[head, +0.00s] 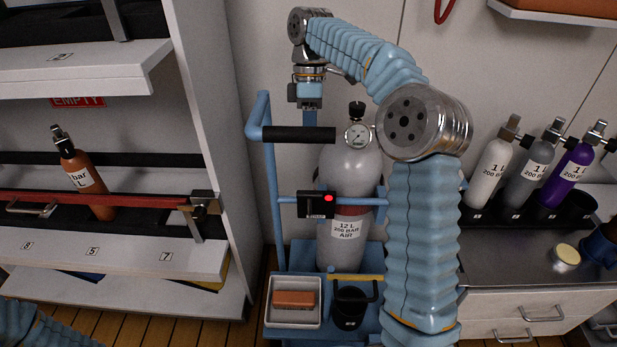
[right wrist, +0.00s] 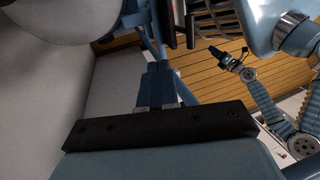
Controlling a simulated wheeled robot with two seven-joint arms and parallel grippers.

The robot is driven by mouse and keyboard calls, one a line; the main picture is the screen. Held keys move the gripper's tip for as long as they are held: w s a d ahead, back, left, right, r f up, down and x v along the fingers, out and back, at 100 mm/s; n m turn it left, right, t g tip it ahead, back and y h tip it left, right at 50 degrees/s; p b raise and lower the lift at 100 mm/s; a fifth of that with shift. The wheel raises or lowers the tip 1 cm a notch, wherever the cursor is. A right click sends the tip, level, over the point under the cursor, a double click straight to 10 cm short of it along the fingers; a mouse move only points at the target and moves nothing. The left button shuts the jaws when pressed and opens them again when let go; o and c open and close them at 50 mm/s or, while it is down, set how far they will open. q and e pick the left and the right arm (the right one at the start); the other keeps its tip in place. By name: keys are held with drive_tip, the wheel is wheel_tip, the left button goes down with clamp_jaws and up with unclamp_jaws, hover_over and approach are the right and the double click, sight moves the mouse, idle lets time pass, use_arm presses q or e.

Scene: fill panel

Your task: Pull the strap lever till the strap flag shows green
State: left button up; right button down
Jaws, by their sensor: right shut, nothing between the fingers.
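A grey 12 L air cylinder (head: 345,180) stands upright on a blue cart (head: 377,263), with a dark strap (head: 350,211) around it. A black block (head: 312,206) on the cart's crossbar carries a round red mark (head: 328,198), seemingly the strap flag; it shows red, not green. I cannot make out the lever's shape. My right gripper (head: 309,122) is shut and empty, pointing down behind the black-gripped handle, above the block and apart from it. Its closed blue fingers show in the right wrist view (right wrist: 157,82). My left gripper (right wrist: 213,50) is small there; its jaws are unclear.
The cart's black-gripped handle (head: 298,134) is close to my right fingers. A white tray with an orange block (head: 294,299) and a black holder (head: 350,306) sit at the cart's front. A shelf (head: 110,255) stands left; a counter (head: 530,260) with several small bottles stands right.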

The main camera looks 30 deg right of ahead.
drive_tip(key=b, duration=0.1)
approach(310, 205)
drive_tip(key=w+d+f, duration=0.2)
drive_tip(key=w+f, duration=0.1)
drive_tip(key=shift+s+a+f+b, duration=0.15)
drive_tip(key=shift+s+a+b, duration=0.15)
drive_tip(key=shift+s+a, duration=0.5)
drive_tip(key=shift+s+a+f, duration=0.15)
drive_tip(key=shift+s+a, duration=0.2)
drive_tip(key=shift+s, duration=0.35)
